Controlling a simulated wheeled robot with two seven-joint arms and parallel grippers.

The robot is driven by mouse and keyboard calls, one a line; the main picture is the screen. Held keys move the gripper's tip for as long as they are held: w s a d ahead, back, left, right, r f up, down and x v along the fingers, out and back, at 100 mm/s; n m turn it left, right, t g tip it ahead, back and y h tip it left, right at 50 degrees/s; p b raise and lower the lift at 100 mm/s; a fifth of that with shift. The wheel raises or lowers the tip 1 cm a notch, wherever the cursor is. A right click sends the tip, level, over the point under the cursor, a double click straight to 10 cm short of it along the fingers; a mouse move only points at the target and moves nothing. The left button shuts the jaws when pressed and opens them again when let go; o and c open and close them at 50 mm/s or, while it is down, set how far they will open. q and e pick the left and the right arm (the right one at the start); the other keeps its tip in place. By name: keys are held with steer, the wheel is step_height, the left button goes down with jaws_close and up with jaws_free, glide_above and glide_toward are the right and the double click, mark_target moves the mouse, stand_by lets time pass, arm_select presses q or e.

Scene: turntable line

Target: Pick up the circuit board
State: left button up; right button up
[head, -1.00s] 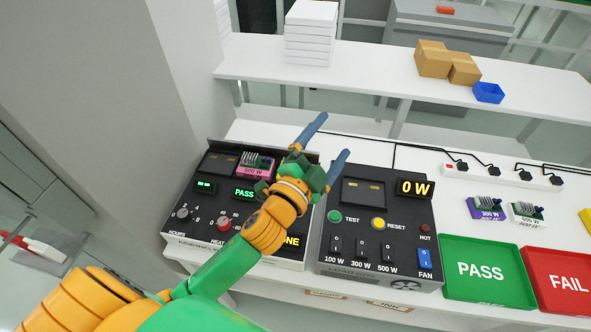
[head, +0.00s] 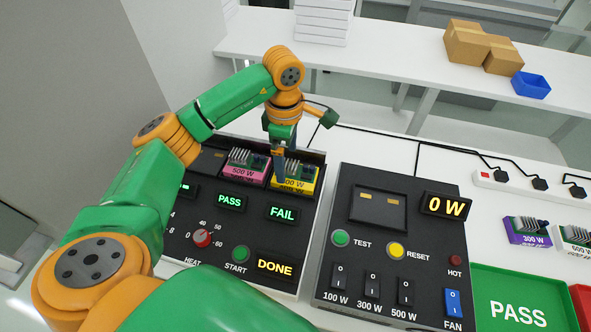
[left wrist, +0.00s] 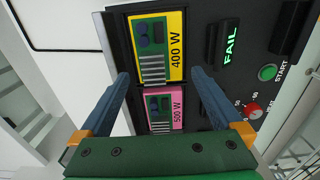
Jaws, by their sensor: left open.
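Two circuit boards sit side by side in slots of the left black test machine. The pink 500 W board (head: 245,166) is above the PASS display, and it also shows in the left wrist view (left wrist: 163,110). The yellow 400 W board (head: 298,182) is above the FAIL display, and it also shows in the left wrist view (left wrist: 158,48). My left gripper (head: 279,172) is open and empty, pointing down over the yellow board and partly hiding it. In the left wrist view its fingers (left wrist: 160,78) stand apart on either side of the boards' width.
The right black machine (head: 387,247) shows 0 W and has an empty slot. A purple 300 W board (head: 527,238) and a white 500 W board (head: 577,239) lie at the right. A green PASS tray (head: 515,312) is in front of them. A power strip (head: 521,181) stands behind.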

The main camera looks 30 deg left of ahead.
mark_target(286, 166)
arm_select(q)
steer(key=f, duration=0.4)
steer(key=shift+a+p, duration=0.25)
steer(key=shift+p, duration=0.05)
steer(key=shift+d, duration=0.1)
steer(key=c, duration=1.3)
